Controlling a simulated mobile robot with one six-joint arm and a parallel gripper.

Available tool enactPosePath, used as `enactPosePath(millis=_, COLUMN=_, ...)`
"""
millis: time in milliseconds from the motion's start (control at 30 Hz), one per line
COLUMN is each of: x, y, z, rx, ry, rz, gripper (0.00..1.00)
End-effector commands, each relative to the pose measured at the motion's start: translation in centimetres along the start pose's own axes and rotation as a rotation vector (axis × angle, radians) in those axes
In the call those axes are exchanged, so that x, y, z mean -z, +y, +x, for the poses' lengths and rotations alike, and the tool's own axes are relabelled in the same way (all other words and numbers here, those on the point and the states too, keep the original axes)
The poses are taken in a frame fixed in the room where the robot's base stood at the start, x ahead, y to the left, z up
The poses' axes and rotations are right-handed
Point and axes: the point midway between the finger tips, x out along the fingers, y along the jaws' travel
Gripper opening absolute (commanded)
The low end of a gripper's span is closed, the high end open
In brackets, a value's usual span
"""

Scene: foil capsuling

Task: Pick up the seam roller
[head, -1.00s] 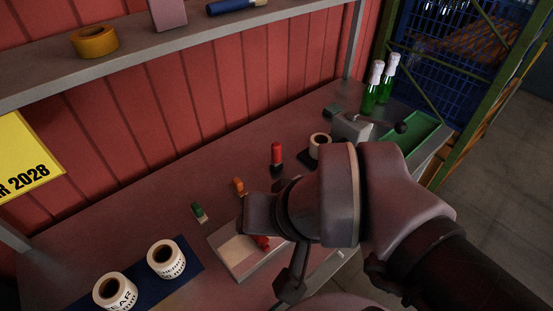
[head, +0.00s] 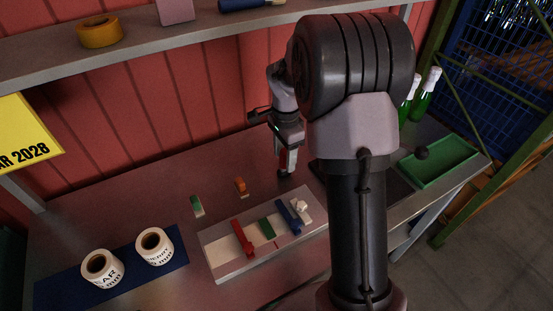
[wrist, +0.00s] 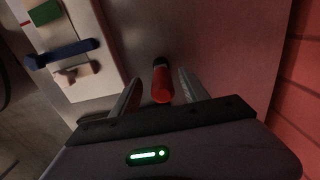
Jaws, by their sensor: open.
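An upright tool with a red handle and a dark lower end, which looks like the seam roller (wrist: 162,86), stands on the workbench. In the wrist view my gripper (wrist: 158,78) is open, with one finger on each side of the red handle. The handle lies between the fingers with a gap visible on both sides. The tool's dark foot is only partly visible.
A pale tray (head: 228,262) with red, green, blue and white tools lies in front. Orange (head: 240,186) and green (head: 197,206) small items stand to the left. Label rolls (head: 154,246) sit on a blue mat (head: 65,290). A green bin (head: 440,167) is right.

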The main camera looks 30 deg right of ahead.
Motion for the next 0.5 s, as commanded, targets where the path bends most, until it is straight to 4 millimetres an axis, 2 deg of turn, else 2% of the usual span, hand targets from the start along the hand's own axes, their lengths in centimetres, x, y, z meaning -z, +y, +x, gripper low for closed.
enactPosePath(millis=300, x=0.1, y=-0.2, z=5.5, rx=0.000, ry=-0.001, rz=-0.001, gripper=0.53)
enactPosePath(millis=500, x=0.1, y=-0.3, z=5.3, rx=0.002, ry=0.000, rz=-0.002, gripper=0.53)
